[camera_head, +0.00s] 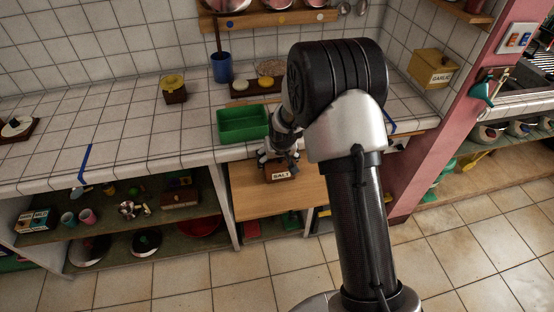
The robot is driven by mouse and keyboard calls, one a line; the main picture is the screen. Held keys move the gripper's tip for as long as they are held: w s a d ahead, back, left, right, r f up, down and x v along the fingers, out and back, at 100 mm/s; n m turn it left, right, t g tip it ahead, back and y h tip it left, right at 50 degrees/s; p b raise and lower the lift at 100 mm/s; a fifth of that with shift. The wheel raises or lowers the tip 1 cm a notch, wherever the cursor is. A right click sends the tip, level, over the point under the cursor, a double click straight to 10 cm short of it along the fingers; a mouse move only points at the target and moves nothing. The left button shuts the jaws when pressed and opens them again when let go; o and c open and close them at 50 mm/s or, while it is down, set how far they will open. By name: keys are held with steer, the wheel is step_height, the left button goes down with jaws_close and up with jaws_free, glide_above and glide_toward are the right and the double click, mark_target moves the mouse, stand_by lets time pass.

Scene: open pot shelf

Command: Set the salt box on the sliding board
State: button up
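The salt box (281,174), a small brown box with a white "SALT" label, is over the wooden sliding board (250,203). It looks upright. I cannot tell whether its base touches the board or is slightly above it. The board is pulled out below the counter edge, and its right part is hidden behind my arm. My gripper (278,160) points down at the top of the salt box, with its fingers at the box's two sides. The view is too small to show whether they press on it.
A green tray (243,123) stands on the tiled counter just behind the board. A blue pot (222,68), a yellow-topped box (174,89) and a garlic box (432,67) stand farther back. Shelves of crockery lie below left. The board's left part is bare.

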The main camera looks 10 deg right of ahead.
steer(key=shift+f, duration=0.1)
steer(key=o, duration=1.5)
steer(key=shift+r, duration=0.45)
steer(key=p+v, duration=0.3)
steer(key=v, duration=0.8)
steer(key=shift+s+r+p, duration=0.15)
steer(key=shift+p, duration=0.15)
steer(key=s+f+v, duration=0.1)
steer(key=s+v, duration=0.1)
steer(key=v, duration=1.1)
steer(key=s+r, duration=0.4)
steer(key=s, duration=0.8)
steer(key=s+r, duration=0.4)
steer(key=s, duration=0.9)
steer(key=shift+s+r, duration=0.2)
steer(key=shift+r, duration=0.15)
